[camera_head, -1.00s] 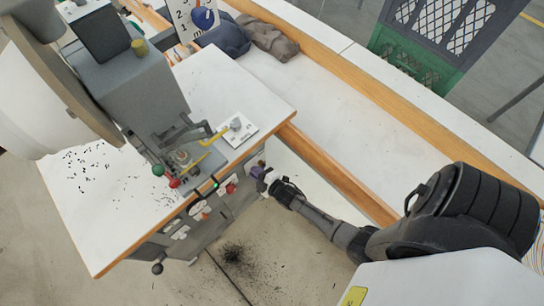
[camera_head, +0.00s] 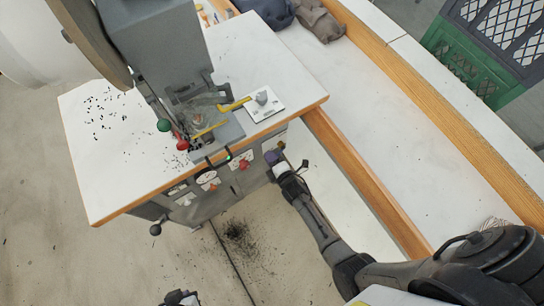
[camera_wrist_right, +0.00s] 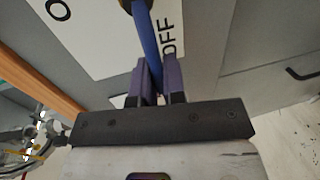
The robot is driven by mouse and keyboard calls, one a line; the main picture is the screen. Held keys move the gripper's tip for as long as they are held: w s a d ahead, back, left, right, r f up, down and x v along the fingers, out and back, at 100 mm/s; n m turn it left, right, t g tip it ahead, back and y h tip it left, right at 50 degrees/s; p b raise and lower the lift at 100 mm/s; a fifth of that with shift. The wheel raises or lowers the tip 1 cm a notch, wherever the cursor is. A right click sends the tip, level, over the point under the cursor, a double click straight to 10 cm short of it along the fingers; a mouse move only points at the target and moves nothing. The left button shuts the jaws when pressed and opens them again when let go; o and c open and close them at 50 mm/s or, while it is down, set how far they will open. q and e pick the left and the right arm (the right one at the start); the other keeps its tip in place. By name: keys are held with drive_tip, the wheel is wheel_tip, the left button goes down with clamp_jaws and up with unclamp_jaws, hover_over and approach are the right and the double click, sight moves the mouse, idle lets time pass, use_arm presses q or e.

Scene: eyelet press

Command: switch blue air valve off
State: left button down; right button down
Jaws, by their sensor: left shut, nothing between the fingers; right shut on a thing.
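The blue valve handle (camera_wrist_right: 146,40) runs down from a dark and yellow pivot at the top edge of the right wrist view. It lies just beside the printed word OFF on a white label plate (camera_wrist_right: 95,50); a letter O shows farther left. My right gripper (camera_wrist_right: 156,82), also in the head view (camera_head: 274,158), is shut on the handle's lower end, at the front panel under the press table. In the head view the gripper hides most of the handle. My left gripper (camera_head: 180,297) is shut and empty, partly cut off at the bottom edge.
The press (camera_head: 160,50) stands on a white table (camera_head: 260,60) with a wooden edge. A red knob (camera_head: 245,164) and several labels sit on the grey front panel, left of my right gripper. A wooden rail (camera_head: 370,185) runs close on the right. Open floor lies below.

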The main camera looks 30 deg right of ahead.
idle(0.4)
drive_tip(key=c, duration=1.2)
unclamp_jaws()
drive_tip(key=s+r, duration=0.1)
drive_tip(key=s, duration=0.3)
drive_tip(key=s+p, duration=0.1)
drive_tip(key=s, duration=0.4)
drive_tip(key=s+r+p, duration=0.1)
drive_tip(key=s, duration=0.3)
drive_tip(key=shift+s+d+r, duration=0.1)
drive_tip(key=shift+s+r, duration=0.2)
